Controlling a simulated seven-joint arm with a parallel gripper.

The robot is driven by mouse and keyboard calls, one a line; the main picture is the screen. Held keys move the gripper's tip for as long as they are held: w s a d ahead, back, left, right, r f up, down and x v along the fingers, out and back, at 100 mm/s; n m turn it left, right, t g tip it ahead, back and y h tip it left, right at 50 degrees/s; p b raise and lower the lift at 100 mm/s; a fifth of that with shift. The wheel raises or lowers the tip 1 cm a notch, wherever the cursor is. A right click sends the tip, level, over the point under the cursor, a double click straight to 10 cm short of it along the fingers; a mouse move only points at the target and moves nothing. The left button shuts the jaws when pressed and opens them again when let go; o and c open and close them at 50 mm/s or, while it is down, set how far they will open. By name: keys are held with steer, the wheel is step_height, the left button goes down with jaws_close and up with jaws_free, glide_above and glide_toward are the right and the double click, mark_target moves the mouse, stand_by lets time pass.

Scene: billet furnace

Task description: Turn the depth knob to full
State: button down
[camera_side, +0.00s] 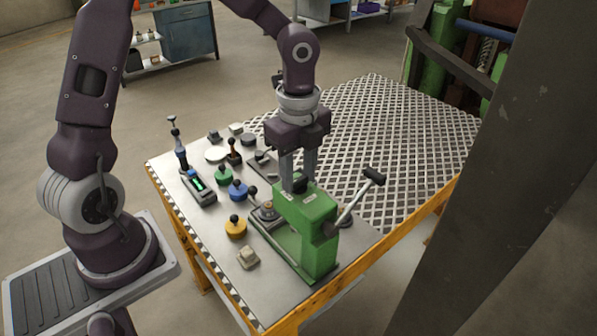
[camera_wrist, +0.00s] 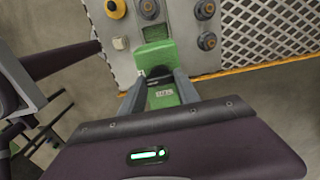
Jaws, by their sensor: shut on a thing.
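The depth knob (camera_side: 300,187) is a small black knob on top of a green press-like machine (camera_side: 320,240). My gripper (camera_side: 297,183) points straight down over the machine, with its two grey fingers shut on the knob from both sides. The wrist view shows the black knob (camera_wrist: 158,72) between the fingertips, partly hidden by them, on the green machine (camera_wrist: 163,97). A pale label sits on the green top beside it. I cannot make out any mark on the knob that tells its turn.
A lever with a black grip (camera_side: 374,177) sticks up from the machine's right side. Yellow (camera_side: 236,228), blue (camera_side: 238,190) and green (camera_side: 223,175) knobbed pieces stand to the left. The perforated right part of the table (camera_side: 400,140) is clear. A dark post (camera_side: 500,230) stands in the right foreground.

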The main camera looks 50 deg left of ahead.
steer(key=shift+n, duration=0.3)
steer(key=n, duration=0.3)
steer(key=shift+n, duration=0.4)
steer(key=n, duration=0.4)
steer(key=shift+n, duration=0.3)
steer(key=n, duration=0.8)
steer(key=shift+n, duration=0.6)
steer(key=c, duration=0.9)
jaws_free()
